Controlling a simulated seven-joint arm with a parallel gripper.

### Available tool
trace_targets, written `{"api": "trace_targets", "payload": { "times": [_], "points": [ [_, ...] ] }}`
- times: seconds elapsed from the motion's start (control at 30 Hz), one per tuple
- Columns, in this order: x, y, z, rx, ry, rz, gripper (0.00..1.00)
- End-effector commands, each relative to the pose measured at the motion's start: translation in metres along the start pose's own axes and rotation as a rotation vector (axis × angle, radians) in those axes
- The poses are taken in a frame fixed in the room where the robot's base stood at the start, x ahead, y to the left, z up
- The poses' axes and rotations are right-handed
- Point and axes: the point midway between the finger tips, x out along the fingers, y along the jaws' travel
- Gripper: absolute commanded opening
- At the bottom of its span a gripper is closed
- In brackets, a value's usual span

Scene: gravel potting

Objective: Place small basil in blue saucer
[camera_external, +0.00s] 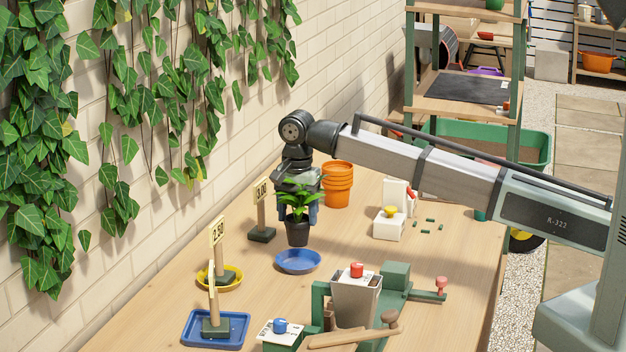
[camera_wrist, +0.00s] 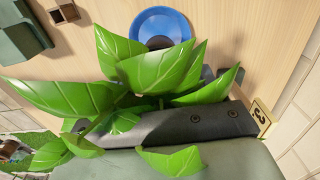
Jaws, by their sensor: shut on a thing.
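A small basil plant (camera_external: 298,200) with bright green leaves stands upright in a black pot (camera_external: 297,231). My gripper (camera_external: 298,208) is shut on the basil and holds it just behind and above the blue saucer (camera_external: 298,262). The saucer is round, and no plant is seen in it.
A yellow saucer (camera_external: 232,280) and a blue square tray (camera_external: 232,330) stand nearby with price signs (camera_external: 217,232). Orange pots (camera_external: 337,184) are stacked behind. A green bench device with a grey hopper (camera_external: 355,299) stands in front on the right. The brick wall borders the left.

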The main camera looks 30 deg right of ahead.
Motion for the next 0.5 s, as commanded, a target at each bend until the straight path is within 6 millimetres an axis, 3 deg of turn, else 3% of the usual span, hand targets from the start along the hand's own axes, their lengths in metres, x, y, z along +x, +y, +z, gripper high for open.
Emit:
{"api": "trace_targets", "payload": {
  "times": [0.5],
  "points": [
    [0.053,0.0,0.0,0.0,0.0,0.001,0.3]
  ]
}}
